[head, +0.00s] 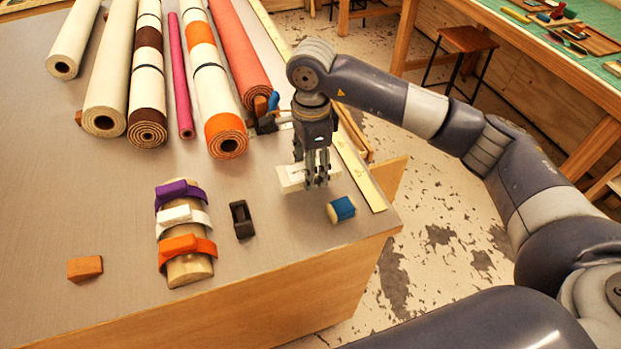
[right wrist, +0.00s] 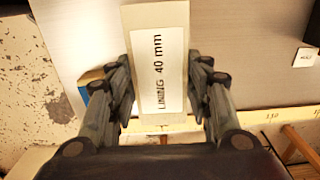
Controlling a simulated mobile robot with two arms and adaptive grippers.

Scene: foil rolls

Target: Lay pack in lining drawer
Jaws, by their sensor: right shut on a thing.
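The pack (head: 292,180) is a small cream block on the grey table near its right edge. In the right wrist view the pack (right wrist: 158,25) carries a white label reading "LINING 40 mm". My right gripper (head: 318,182) points down with its fingers closed on the pack's sides; it also shows in the right wrist view (right wrist: 160,100). I cannot tell whether the pack touches the table. A wooden panel (head: 390,182) sticks out past the table's right edge; I cannot tell if it belongs to the lining drawer. My left gripper is out of view.
A blue and cream block (head: 341,209) lies close to the gripper. A yellow ruler (head: 358,172) runs along the table edge. Several rolls (head: 228,140) lie at the back. A black tool (head: 241,219) and a strapped wooden form (head: 188,268) stand left.

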